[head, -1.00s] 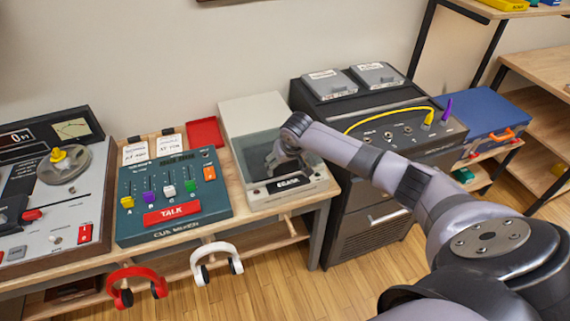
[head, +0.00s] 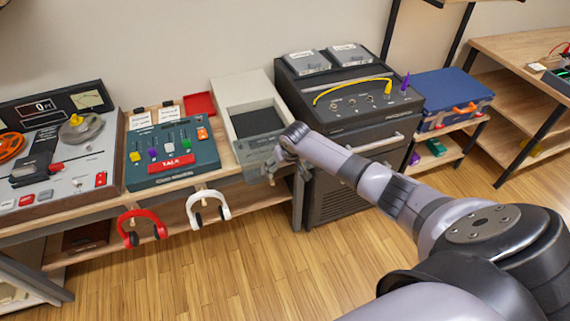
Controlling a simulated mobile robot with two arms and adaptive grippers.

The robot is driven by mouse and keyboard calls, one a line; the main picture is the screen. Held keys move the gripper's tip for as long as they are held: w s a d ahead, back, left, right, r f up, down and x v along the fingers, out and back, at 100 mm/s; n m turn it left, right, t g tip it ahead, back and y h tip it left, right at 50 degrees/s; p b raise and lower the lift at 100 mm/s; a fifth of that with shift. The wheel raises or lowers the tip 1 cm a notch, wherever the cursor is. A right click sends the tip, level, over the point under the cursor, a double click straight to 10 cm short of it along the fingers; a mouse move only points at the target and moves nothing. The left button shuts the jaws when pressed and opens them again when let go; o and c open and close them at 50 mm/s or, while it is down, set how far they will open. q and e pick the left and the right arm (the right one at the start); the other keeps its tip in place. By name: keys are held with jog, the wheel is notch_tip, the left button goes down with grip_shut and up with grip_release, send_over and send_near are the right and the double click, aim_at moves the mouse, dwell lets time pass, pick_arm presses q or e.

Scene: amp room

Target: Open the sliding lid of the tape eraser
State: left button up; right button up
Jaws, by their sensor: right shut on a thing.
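The tape eraser (head: 237,92) is a pale box on the bench, beside the teal cue mixer. Its dark inside bed (head: 257,121) shows uncovered. Its see-through grey sliding lid (head: 256,157) is out over the front part of the box and past the bench's front edge. My right gripper (head: 276,172) is at the lid's front right part, shut on it; the fingertips are small and partly hidden by my wrist. My left gripper is not in view.
The cue mixer (head: 173,153) stands left of the eraser, with red headphones (head: 141,228) and white headphones (head: 207,209) hanging below. A dark patch cabinet (head: 345,125) stands close on the right. The floor in front is clear.

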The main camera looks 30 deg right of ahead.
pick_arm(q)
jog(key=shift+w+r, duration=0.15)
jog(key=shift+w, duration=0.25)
pick_arm(e)
jog(key=shift+s+a+f, duration=0.1)
jog(key=shift+s+f, duration=0.15)
jog(key=shift+s, duration=0.25)
jog(key=o, duration=1.7)
jog(key=shift+w+f, duration=0.1)
jog(key=shift+w, duration=0.2)
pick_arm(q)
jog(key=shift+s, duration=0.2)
pick_arm(e)
jog(key=shift+r, duration=0.25)
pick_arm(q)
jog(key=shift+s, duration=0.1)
pick_arm(e)
jog(key=v, duration=1.1)
jog(key=shift+s+r, duration=0.2)
jog(key=shift+r, duration=0.2)
